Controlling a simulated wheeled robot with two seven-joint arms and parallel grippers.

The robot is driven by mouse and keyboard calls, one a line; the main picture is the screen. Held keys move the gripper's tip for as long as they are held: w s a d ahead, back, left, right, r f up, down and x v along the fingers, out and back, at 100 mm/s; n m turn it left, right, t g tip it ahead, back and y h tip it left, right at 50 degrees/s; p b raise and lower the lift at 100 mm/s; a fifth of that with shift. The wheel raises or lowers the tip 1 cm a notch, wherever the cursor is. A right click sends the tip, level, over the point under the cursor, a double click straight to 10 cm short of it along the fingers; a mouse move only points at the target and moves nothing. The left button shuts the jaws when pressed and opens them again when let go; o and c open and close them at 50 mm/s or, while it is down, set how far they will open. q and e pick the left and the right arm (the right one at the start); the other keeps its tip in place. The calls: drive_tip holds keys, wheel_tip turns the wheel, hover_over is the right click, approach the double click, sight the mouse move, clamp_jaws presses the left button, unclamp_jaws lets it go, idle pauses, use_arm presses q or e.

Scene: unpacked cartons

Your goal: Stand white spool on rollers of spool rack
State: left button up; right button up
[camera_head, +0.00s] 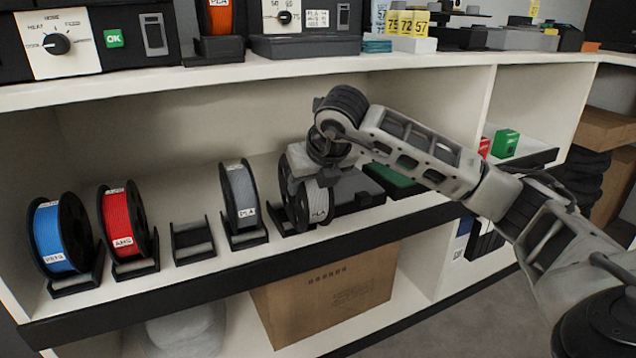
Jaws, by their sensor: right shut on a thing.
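The white spool (315,203), with black flanges and a small label, is upright on the middle shelf side, at the right end of the row of spools. My right gripper (310,177) is shut on its upper part, coming from above and the right. A black spool rack (280,222) shows directly below and to the left of the spool. I cannot tell whether the spool touches its rollers. An empty spool rack (193,243) stands further left. My left gripper is not in view.
Blue (54,238), red (117,219) and grey (241,190) spools stand in racks to the left. A dark box (357,190) and a green item (393,180) lie just right of the white spool. A cardboard carton (325,295) is on the shelf below.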

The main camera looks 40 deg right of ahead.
drive_tip(key=w, duration=0.2)
drive_tip(key=w+p, duration=0.1)
drive_tip(key=shift+w+d+r, duration=0.1)
drive_tip(key=shift+w+d, duration=0.25)
drive_tip(key=shift+d, duration=0.05)
drive_tip(key=w, duration=0.2)
drive_tip(key=w+d, duration=0.1)
drive_tip(key=w, duration=0.2)
drive_tip(key=shift+w+d+p, duration=0.1)
drive_tip(key=shift+p, duration=0.2)
drive_tip(key=shift+f+b, duration=0.3)
drive_tip(key=shift+f, duration=0.75)
drive_tip(key=shift+d+f+b, duration=0.1)
drive_tip(key=shift+f+b, duration=0.15)
drive_tip(key=shift+b, duration=0.1)
drive_tip(key=shift+f, duration=0.4)
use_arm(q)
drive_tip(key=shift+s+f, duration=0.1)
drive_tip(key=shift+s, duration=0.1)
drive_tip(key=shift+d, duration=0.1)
